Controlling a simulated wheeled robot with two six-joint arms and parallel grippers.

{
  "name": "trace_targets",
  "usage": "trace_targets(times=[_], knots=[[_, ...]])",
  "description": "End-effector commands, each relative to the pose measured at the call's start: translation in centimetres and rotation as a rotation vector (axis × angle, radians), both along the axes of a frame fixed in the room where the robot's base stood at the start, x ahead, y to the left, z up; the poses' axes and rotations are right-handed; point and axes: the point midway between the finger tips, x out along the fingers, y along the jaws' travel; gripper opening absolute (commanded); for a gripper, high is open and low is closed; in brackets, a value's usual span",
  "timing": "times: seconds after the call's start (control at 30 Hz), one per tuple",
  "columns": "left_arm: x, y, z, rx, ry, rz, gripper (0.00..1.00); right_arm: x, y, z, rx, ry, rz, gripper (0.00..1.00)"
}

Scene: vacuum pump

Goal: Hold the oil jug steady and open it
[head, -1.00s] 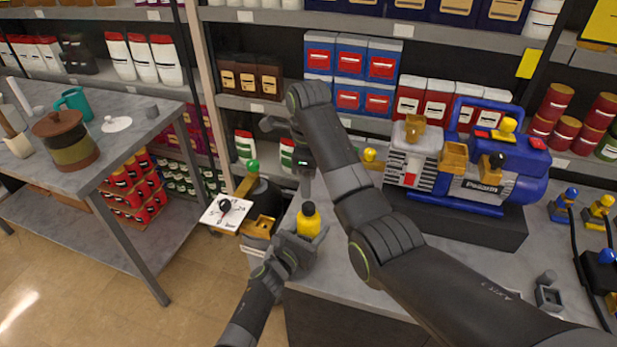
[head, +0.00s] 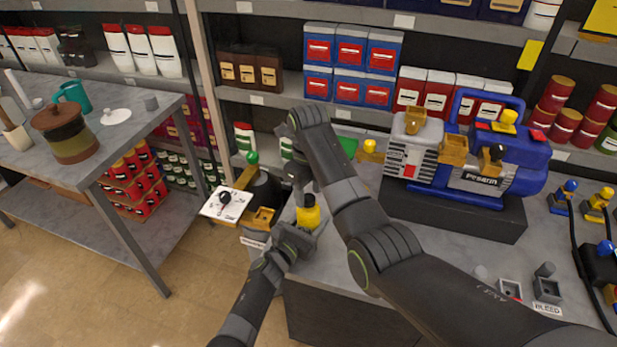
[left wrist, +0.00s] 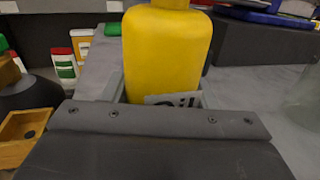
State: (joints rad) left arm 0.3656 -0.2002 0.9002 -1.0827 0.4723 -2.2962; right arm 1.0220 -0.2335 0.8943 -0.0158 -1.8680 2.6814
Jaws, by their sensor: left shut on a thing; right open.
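The oil jug (head: 307,216) is a yellow bottle standing upright at the near left corner of the grey bench. In the left wrist view its yellow body (left wrist: 167,55) fills the middle, with a partly hidden label reading "Oil". My left gripper (head: 297,240) is shut on the jug's lower body. My right gripper (head: 304,192) points down over the top of the jug and is open. The black cap is hidden behind the right gripper, so I cannot tell whether the fingers touch it.
A blue and grey pump (head: 460,150) stands on a dark block to the right. A black canister with a green knob (head: 252,158) and a white card (head: 226,205) are just left of the jug. Small fittings lie at the bench's right. The bench between jug and pump is partly clear.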

Motion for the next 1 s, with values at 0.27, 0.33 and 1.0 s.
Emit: trace_targets(times=[0.27,0.33,1.0], knots=[[0.0,0.0,0.0,0.001,0.001,0.000,0.00,0.0,0.0,-1.6,-0.001,-0.001,0.001,0.46],[0.0,0.0,0.0,0.001,0.001,0.000,0.00,0.0,0.0,-1.6,-0.001,-0.001,0.001,0.46],[0.0,0.0,0.0,0.001,0.001,0.000,0.00,0.0,-0.1,-1.5,-0.001,-0.002,0.075,0.01]])
